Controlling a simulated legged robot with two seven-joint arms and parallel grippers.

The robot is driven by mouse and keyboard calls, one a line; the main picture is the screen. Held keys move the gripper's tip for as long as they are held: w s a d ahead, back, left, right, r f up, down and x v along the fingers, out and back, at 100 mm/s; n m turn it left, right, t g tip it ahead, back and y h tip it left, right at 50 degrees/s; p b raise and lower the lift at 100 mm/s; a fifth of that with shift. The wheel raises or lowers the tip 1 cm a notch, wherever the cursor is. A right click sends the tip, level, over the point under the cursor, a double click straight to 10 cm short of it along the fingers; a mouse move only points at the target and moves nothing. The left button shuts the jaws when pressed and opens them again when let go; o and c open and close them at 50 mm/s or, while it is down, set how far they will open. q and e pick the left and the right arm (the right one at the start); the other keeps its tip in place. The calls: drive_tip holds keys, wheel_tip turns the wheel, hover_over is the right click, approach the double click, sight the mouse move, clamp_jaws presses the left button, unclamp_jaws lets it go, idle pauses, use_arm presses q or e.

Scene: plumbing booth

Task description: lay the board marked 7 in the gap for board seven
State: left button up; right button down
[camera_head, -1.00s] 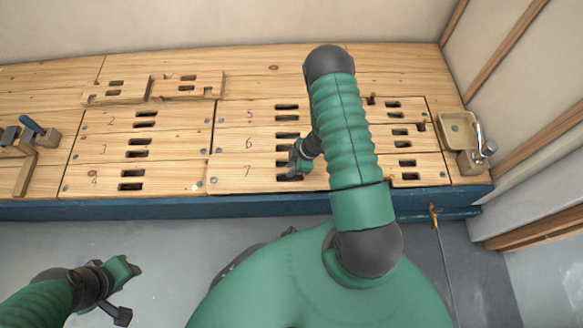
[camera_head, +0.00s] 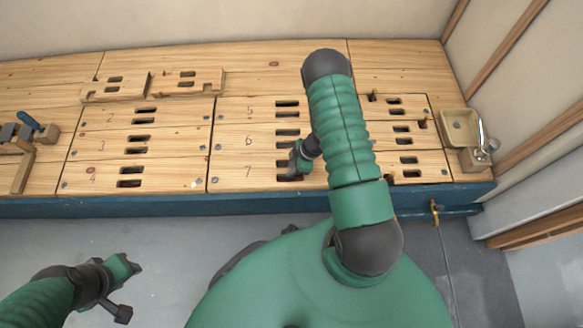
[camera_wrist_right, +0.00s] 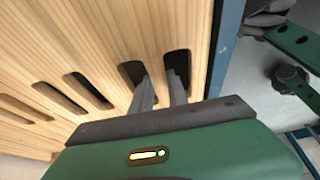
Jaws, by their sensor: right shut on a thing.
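The board marked 7 (camera_head: 233,175) lies in the front row of the bench's middle section, in front of board 6 and flush with it as far as I can see. My right gripper (camera_head: 292,168) is at the slots of board 7. In the right wrist view its two fingers (camera_wrist_right: 160,88) reach down into the pair of slots nearest the bench edge, shut on the board between them.
Boards 5 (camera_head: 240,109) and 6 (camera_head: 235,140) lie behind board 7. Two loose slotted boards (camera_head: 115,88) (camera_head: 190,80) rest at the back left. A clamp (camera_head: 38,132) stands at far left, and a small basin with a tap (camera_head: 458,124) at right.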

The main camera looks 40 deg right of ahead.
drive_tip(key=shift+f, duration=0.2)
drive_tip(key=shift+r, duration=0.1)
drive_tip(key=shift+p, duration=0.3)
drive_tip(key=shift+f, duration=0.2)
idle(0.4)
drive_tip(key=c, duration=1.2)
unclamp_jaws()
